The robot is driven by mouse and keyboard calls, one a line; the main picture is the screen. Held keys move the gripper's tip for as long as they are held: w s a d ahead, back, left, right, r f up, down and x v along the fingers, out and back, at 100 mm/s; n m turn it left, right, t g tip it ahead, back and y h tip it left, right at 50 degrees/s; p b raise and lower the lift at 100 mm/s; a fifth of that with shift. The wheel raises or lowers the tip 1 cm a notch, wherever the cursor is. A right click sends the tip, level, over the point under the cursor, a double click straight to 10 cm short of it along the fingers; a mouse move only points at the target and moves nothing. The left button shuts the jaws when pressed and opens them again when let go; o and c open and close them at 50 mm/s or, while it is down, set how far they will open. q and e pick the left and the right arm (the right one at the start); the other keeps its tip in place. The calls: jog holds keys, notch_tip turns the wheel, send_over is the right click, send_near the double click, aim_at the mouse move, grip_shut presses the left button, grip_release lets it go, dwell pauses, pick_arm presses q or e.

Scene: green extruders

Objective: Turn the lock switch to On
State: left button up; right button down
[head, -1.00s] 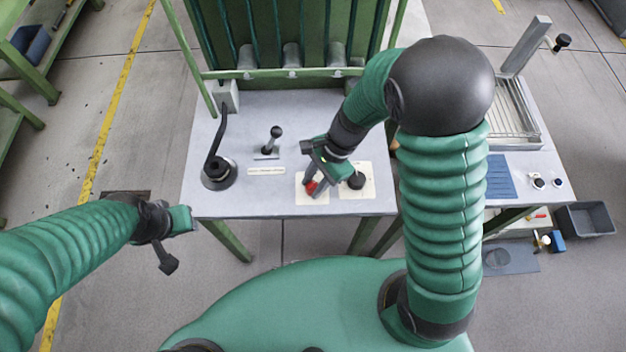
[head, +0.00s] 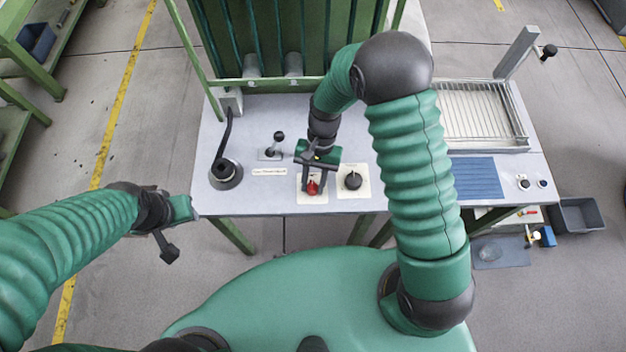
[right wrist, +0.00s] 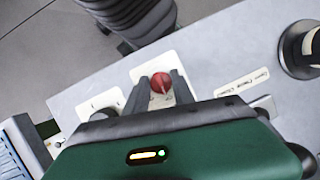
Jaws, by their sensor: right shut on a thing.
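A red knob (head: 313,189) sits on a pale square plate near the front edge of the grey table. My right gripper (head: 312,188) points down over it, its two dark fingers on either side of the knob and shut on it. The right wrist view also shows the red knob (right wrist: 162,84) between the fingers, with a pale line across its top. A black knob (head: 353,181) on a similar plate is just right of it. The plates' lettering is too small to read.
A black lever (head: 224,168) on a round base stands at the table's left. A small ball-topped lever (head: 279,140) and a label strip (head: 269,172) are left of my right gripper. A wire rack (head: 482,112) and a blue pad (head: 478,178) lie to the right.

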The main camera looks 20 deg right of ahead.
jog(key=shift+w+n, duration=0.3)
jog(key=shift+w, duration=0.05)
jog(key=c, duration=1.1)
grip_release()
jog(key=shift+s, duration=0.1)
jog(key=shift+d+r, duration=0.1)
jog(key=shift+r, duration=0.1)
jog(key=v, duration=1.6)
jog(key=shift+w+r+p, duration=0.15)
jog(key=shift+w+p, duration=0.05)
jog(key=shift+p, duration=0.2)
jog(key=shift+s, duration=0.1)
